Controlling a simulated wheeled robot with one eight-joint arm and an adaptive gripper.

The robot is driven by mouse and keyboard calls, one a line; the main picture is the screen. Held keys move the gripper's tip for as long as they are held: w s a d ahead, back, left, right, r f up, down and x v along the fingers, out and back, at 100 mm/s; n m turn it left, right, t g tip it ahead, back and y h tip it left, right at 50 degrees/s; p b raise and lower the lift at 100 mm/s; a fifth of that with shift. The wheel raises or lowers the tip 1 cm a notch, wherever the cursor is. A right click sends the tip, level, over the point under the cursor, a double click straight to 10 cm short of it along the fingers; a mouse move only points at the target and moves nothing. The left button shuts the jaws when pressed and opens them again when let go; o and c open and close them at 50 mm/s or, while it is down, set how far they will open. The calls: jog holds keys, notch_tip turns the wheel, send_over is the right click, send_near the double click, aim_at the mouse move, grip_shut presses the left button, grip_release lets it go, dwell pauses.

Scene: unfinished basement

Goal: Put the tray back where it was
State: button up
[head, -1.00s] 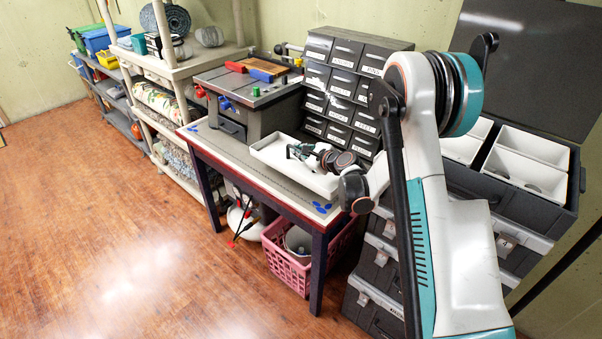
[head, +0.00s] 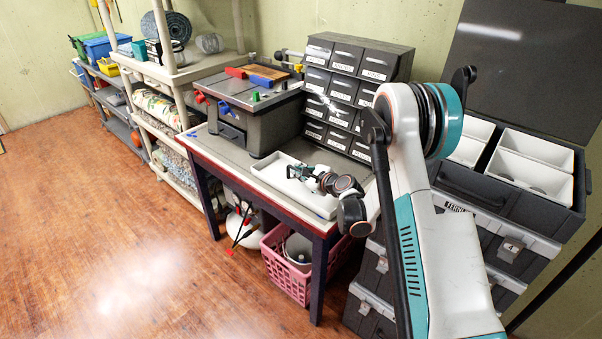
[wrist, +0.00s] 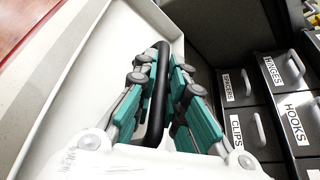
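The white tray (head: 315,203), shallow with raised sides, is at the right front part of the workbench top (head: 232,155). I cannot tell whether it rests there or hangs just above. Its wall also shows in the wrist view (wrist: 62,75). A black bar handle (wrist: 161,85) rises from it. My gripper (wrist: 162,70) has its teal-padded fingers on both sides of this bar and appears closed on it. In the head view my gripper (head: 308,173) is over the tray, and my wrist partly hides the tray's right end.
A drawer cabinet (head: 345,80) with labelled drawers stands close behind the tray. A grey machine (head: 240,115) with red and blue parts stands left of it. An open dark case with white bins (head: 530,160) is at right. A pink basket (head: 285,272) is below. The left floor is clear.

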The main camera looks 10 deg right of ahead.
jog(key=o, duration=0.3)
